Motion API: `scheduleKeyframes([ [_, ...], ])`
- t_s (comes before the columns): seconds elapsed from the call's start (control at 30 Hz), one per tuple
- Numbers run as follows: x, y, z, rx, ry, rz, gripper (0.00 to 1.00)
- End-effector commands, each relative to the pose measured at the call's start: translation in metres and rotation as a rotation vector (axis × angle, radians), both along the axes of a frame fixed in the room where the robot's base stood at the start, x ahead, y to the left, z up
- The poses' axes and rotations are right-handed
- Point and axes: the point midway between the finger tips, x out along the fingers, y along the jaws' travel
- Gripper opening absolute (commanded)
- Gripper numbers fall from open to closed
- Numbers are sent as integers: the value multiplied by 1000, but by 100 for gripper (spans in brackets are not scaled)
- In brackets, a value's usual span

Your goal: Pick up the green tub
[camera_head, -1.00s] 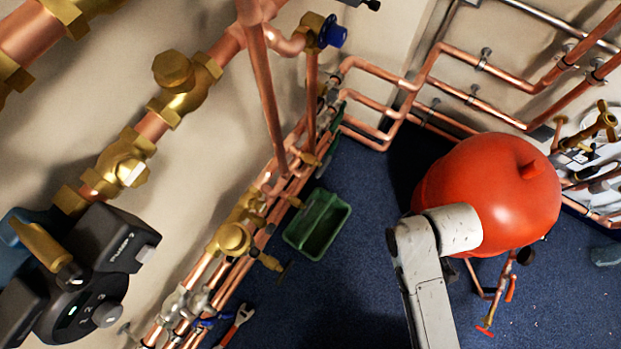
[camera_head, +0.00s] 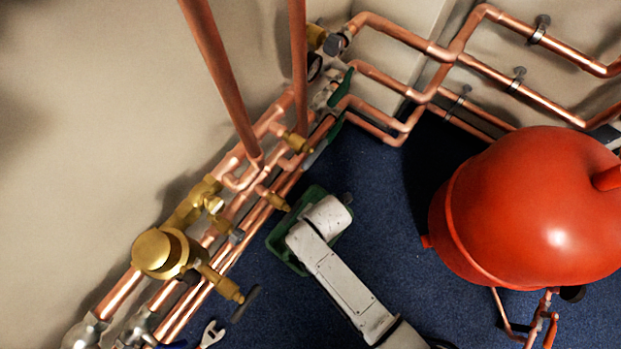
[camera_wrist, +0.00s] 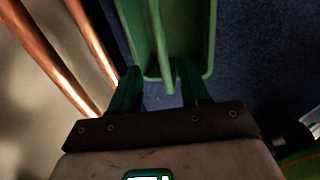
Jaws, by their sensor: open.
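The green tub (camera_head: 277,247) sits on the blue floor beside the copper pipes, partly hidden by my arm in the head view. In the wrist view the tub (camera_wrist: 203,40) fills the top middle, with its near end close to my fingertips. My gripper (camera_wrist: 158,76) is open, its two dark green fingers apart on either side of a light green strip at the tub's near end. I cannot tell whether the fingers touch the tub. In the head view my gripper is hidden behind my wrist, which hangs over the tub.
Copper pipes (camera_head: 232,225) with a brass valve (camera_head: 160,252) run along the wall, close to the tub's left side. A large red vessel (camera_head: 530,210) stands to the right. A wrench (camera_head: 211,334) lies at the bottom left. Blue floor (camera_head: 390,230) is clear between tub and vessel.

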Motion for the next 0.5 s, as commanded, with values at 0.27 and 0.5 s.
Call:
scheduleKeyframes([
  [0.27,5,6,-44,-1,0,2,46],
  [0.5,7,8,-54,0,0,1,46],
])
